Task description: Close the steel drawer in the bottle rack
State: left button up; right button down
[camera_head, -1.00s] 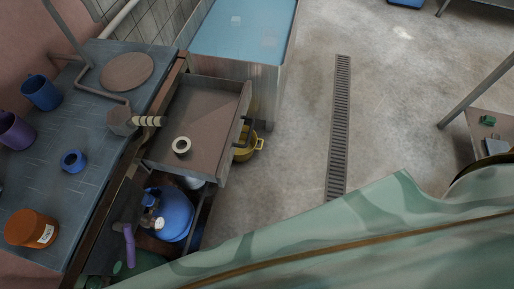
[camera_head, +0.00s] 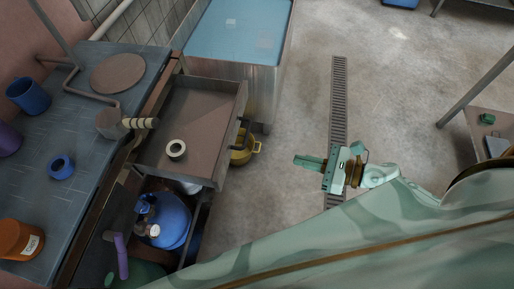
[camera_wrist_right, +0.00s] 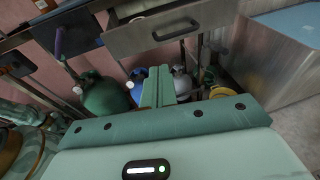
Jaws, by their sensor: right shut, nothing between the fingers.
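In the right wrist view the drawer front (camera_wrist_right: 170,30) shows above and beyond the fingers. My right gripper (camera_head: 297,160) is shut and empty, to the right of the drawer front and apart from it. Its shut fingers (camera_wrist_right: 158,88) also show in the right wrist view. My left gripper is not in view.
Below the drawer stand a blue gas bottle (camera_head: 168,220) and a yellow pot (camera_head: 243,149). A steel tank (camera_head: 235,50) stands behind the drawer. The floor around the drain grate (camera_head: 338,100) is clear.

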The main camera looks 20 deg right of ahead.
aim_at(185, 143)
jog(key=x, duration=1.3)
jog(key=shift+w+a, duration=0.2)
jog(key=shift+w, duration=0.1)
jog(key=w+a, duration=0.4)
jog(key=a, duration=0.2)
jog(key=w+a+b, duration=0.1)
jog(key=w+a, duration=0.3)
jog(key=a, duration=0.1)
jog(key=w+a+b, duration=0.1)
jog(key=w+a, duration=0.2)
jog(key=a, duration=0.3)
jog(key=shift+w+a+f, duration=0.1)
jog(key=shift+w+a, duration=0.2)
jog(key=shift+w, duration=0.1)
jog(key=shift+a+r, duration=0.1)
jog(key=shift+r, duration=0.2)
